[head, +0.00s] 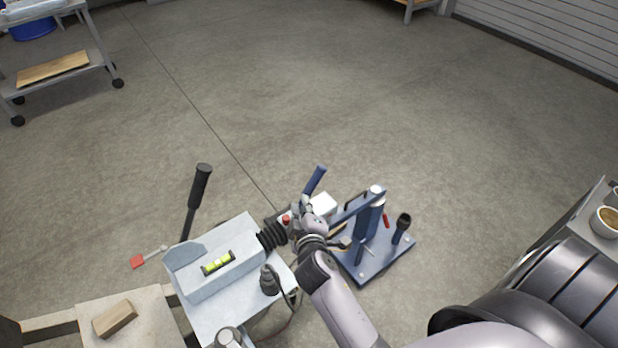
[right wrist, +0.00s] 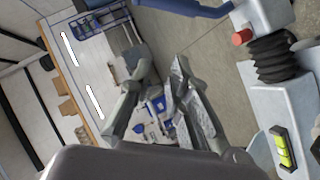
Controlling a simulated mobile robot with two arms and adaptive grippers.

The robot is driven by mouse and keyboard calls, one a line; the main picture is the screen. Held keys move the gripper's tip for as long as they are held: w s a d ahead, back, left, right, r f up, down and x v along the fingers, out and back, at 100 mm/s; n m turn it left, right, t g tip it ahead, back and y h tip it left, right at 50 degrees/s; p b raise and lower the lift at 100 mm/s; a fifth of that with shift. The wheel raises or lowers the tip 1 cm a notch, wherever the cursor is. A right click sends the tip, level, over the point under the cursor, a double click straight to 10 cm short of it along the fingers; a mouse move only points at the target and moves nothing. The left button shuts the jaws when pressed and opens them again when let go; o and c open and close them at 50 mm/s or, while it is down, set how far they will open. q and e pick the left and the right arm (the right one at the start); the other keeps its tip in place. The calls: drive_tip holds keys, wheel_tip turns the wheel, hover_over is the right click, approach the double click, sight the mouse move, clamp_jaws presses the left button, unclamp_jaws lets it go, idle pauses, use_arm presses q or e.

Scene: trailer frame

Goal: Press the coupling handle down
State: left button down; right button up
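The coupling handle (head: 315,181) is a blue lever that rises up and to the right from the coupling head in the head view. In the right wrist view the blue handle (right wrist: 192,7) crosses the top edge, apart from the fingers. My right gripper (head: 307,213) is beside the coupling head and hides part of it. In the right wrist view the two fingers of the right gripper (right wrist: 163,72) stand apart with nothing between them. A red button (right wrist: 242,37) and black bellows (right wrist: 272,58) sit on the coupling. My left gripper is not in view.
The grey drawbar housing (head: 205,275) carries a spirit level (head: 218,262). A black-gripped lever (head: 199,185) stands at its left. A blue stand (head: 370,255) with upright parts is close to the right of my gripper. The floor beyond is clear.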

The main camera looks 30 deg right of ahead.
drive_tip(key=shift+w+d+r, duration=0.1)
drive_tip(key=shift+d+r, duration=0.1)
drive_tip(key=shift+r, duration=0.15)
drive_tip(key=shift+c, duration=0.6)
drive_tip(key=shift+r, duration=0.1)
drive_tip(key=shift+c, duration=0.7)
clamp_jaws()
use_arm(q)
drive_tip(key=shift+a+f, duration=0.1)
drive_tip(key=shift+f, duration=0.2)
use_arm(e)
hover_over(312, 191)
drive_tip(key=a, duration=0.2)
drive_tip(key=f, duration=0.5)
drive_tip(key=shift+s+d+f, duration=0.15)
drive_tip(key=shift+s+f, duration=0.05)
drive_tip(key=shift+f, duration=0.05)
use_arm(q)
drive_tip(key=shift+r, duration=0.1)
